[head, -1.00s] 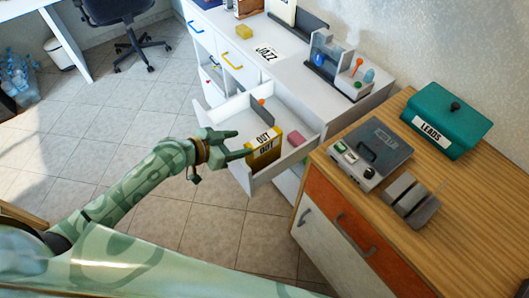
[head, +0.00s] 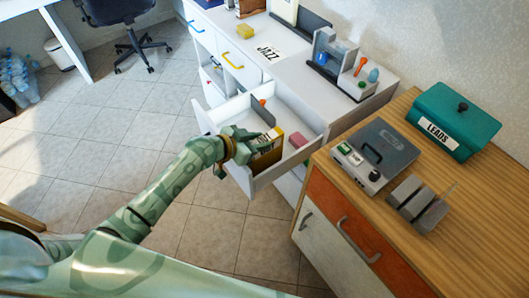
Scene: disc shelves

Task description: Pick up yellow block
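A small yellow block (head: 245,31) sits on top of the white cabinet, left of the JAZZ label. My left gripper (head: 263,142) is away from it, lower in the picture, over the open white drawer. It overlaps a yellow box with an OUT label (head: 268,160) that stands in the drawer. The gripper partly hides the box, and I cannot tell whether its fingers are open or shut on it. My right gripper is not in view.
The open drawer (head: 240,181) also holds a pink block (head: 298,139). On the cabinet top stand dark bookends and a small holder with an orange item. A wooden cabinet with a grey device (head: 370,155) and a teal LEADS box (head: 455,115) is at right.

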